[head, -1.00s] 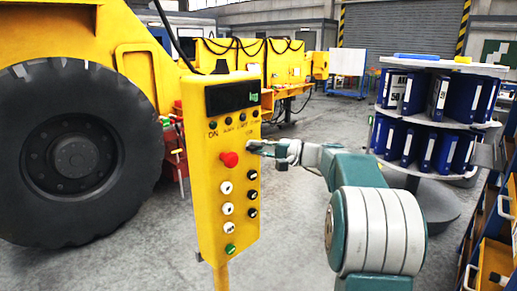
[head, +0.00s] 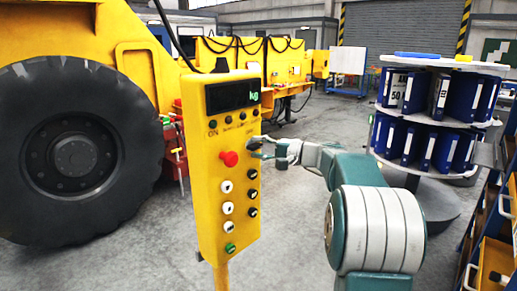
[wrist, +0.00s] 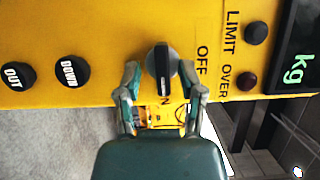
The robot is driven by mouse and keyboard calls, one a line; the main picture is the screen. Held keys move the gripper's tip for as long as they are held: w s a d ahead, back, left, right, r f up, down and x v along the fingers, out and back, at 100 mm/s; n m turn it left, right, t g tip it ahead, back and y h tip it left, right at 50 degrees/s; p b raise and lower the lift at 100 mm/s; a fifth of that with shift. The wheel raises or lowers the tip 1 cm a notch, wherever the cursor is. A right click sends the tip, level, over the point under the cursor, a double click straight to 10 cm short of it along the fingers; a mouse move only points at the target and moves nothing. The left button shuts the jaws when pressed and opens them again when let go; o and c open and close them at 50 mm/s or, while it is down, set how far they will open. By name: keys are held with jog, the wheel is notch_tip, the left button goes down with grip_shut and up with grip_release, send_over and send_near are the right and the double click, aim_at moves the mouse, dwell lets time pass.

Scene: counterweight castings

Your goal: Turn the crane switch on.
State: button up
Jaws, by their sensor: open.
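The crane switch (wrist: 159,70) is a black rotary knob with a raised bar on the yellow control pendant (wrist: 110,25). In the wrist view the bar runs up and down the picture, its lower end close to a partly covered label ending in N. The OFF label (wrist: 202,60) is to its right. My gripper (wrist: 162,88) is open, with one finger on each side of the knob; I cannot tell whether either touches it. In the head view the switch (head: 254,143) shows at the pendant's right edge, with my gripper (head: 268,150) just to its right.
The pendant also carries a red stop button (head: 229,158), several white and black buttons, and a display (head: 231,95) reading kg. A big tyre (head: 75,150) stands at left. A round rack of blue binders (head: 435,110) stands at right. Grey floor lies between.

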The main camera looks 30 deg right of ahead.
jog(key=shift+d, duration=0.1)
jog(key=v, duration=1.1)
jog(key=shift+s+d, duration=0.25)
jog(key=shift+d, duration=0.1)
jog(key=shift+f, duration=0.1)
